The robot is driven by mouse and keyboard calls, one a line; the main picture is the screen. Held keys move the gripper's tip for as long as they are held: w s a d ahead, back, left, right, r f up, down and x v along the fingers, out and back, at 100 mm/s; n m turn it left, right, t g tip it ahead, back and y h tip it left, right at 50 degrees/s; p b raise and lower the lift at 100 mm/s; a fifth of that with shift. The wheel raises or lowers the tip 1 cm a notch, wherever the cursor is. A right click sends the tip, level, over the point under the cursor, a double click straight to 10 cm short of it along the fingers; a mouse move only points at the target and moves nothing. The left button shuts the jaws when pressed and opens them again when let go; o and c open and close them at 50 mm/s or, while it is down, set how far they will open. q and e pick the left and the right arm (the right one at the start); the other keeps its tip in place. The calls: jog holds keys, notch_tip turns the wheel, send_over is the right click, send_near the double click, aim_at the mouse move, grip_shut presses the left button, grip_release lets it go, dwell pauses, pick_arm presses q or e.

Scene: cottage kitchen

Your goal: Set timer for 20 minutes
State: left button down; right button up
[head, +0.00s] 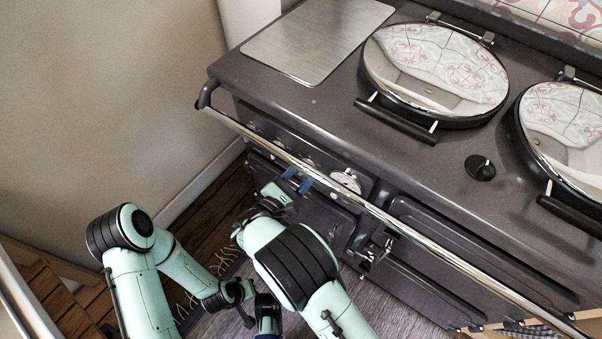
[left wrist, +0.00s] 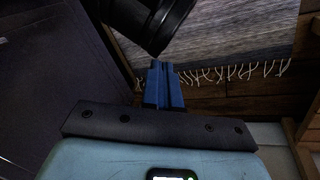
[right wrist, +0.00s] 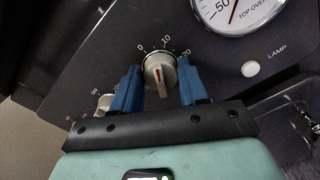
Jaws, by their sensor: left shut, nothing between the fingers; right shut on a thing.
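The timer knob (right wrist: 159,74) is a pale round dial with a red pointer line on the stove's front panel. Numbers 0, 10 and 20 show around it in the right wrist view. The red line runs roughly upright in the picture, on the 0-to-10 side; its exact reading is hard to tell. My right gripper (right wrist: 158,88) is shut on the knob, with one blue finger on each side. In the head view my right gripper (head: 297,180) is at the panel, behind the chrome rail. My left gripper (left wrist: 164,84) is shut and empty, low over the floor.
A temperature gauge (right wrist: 232,10) and a lamp button (right wrist: 250,69) sit right of the knob. Another knob (right wrist: 105,102) is at its left. The chrome rail (head: 400,238) runs along the stove (head: 330,110) front. A fringed rug (left wrist: 240,45) lies below.

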pick_arm(q)
jog(key=s+a+f+g+b, duration=0.2)
jog(key=s+f+b, duration=0.4)
jog(key=f, duration=0.3)
jog(key=shift+s+a+f+n+g, duration=0.2)
jog(key=shift+a+f+n+g, duration=0.15)
jog(key=shift+a+n+g, duration=0.1)
pick_arm(e)
jog(key=shift+d+f+m, duration=0.1)
jog(key=shift+m, duration=3.35)
jog(key=shift+d+f+m, duration=0.1)
jog(key=shift+m, duration=3.35)
jog(key=o, duration=1)
jog(key=shift+a, duration=0.1)
pick_arm(q)
jog(key=shift+m+t, duration=0.25)
jog(key=shift+t, duration=0.7)
jog(key=w+r, duration=0.1)
jog(key=w+r+p, duration=0.1)
jog(key=w, duration=0.1)
jog(key=w+r+p, duration=0.1)
jog(key=shift+w+d+r, duration=0.1)
jog(key=shift+w+d, duration=0.2)
jog(key=shift+w, duration=0.05)
pick_arm(e)
jog(key=v, duration=1.3)
jog(key=shift+s+a, duration=0.1)
jog(key=shift+s, duration=0.05)
